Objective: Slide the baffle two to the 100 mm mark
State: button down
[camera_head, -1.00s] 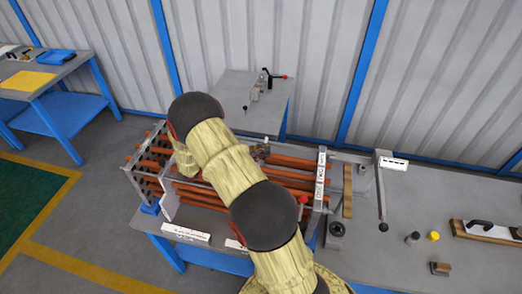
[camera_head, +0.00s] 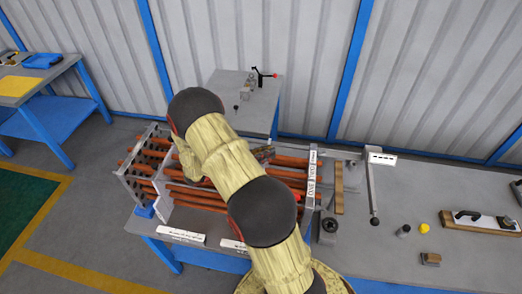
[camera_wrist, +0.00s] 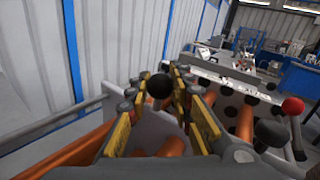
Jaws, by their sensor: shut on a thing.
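A pale grey baffle plate (camera_head: 164,199) stands across the copper tubes (camera_head: 200,200), near the left end of the frame in the head view. In the wrist view, my gripper (camera_wrist: 160,108) has its yellow-padded fingers on both sides of a black ball knob (camera_wrist: 159,86). A pale plate (camera_wrist: 150,128) shows between and below the fingers, with tubes passing by it. The jaws look closed on the knob's handle, but the contact is partly hidden. In the head view my arm hides the gripper and the middle of the tubes. I cannot read the scale marks.
A holed end plate (camera_head: 132,185) closes the left end of the frame. An upright label (camera_head: 311,172) stands at the right end. A red knob (camera_wrist: 292,105) and a holed plate (camera_wrist: 230,95) lie right of the fingers in the wrist view. White label plates (camera_head: 182,236) line the front edge.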

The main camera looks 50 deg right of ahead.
jog(key=c, duration=1.6)
grip_release()
jog(key=shift+o, duration=0.3)
jog(key=shift+w+a, duration=0.1)
jog(key=v, duration=1.2)
jog(key=shift+r, duration=0.1)
